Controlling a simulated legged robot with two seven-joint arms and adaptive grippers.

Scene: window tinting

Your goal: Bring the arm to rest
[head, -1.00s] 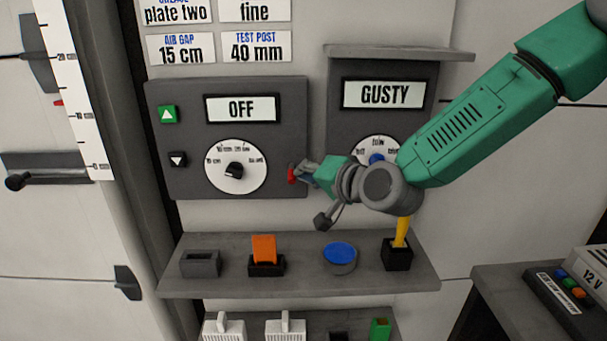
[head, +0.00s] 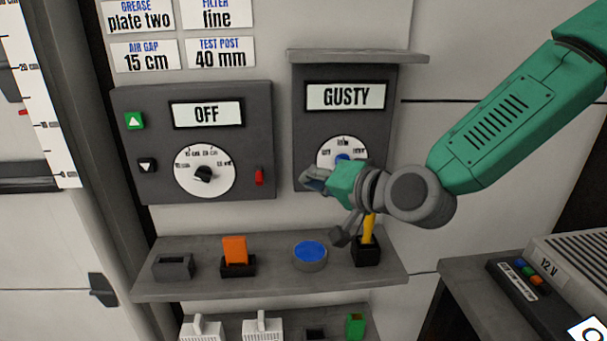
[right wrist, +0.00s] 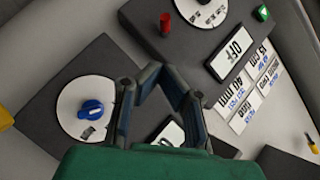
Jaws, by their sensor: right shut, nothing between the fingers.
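My right gripper (head: 308,181) is shut and empty. It is in front of the lower left part of the GUSTY panel (head: 378,120), left of and below its blue knob (head: 343,159). In the right wrist view the gripper's fingers (right wrist: 158,72) meet at their tips with nothing between them, and the blue knob (right wrist: 91,108) lies to their left. The red switch (head: 259,176) on the OFF panel (head: 150,188) is left of the gripper and apart from it; it also shows in the right wrist view (right wrist: 165,22). My left gripper is not in view.
Below is a grey shelf (head: 200,285) with an orange block (head: 235,250), a blue-topped round piece (head: 310,252) and a yellow-handled item (head: 369,232) in a black holder, close under my wrist. A ledge (head: 357,56) juts out above the GUSTY panel. A 12 V unit (head: 570,262) stands at the lower right.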

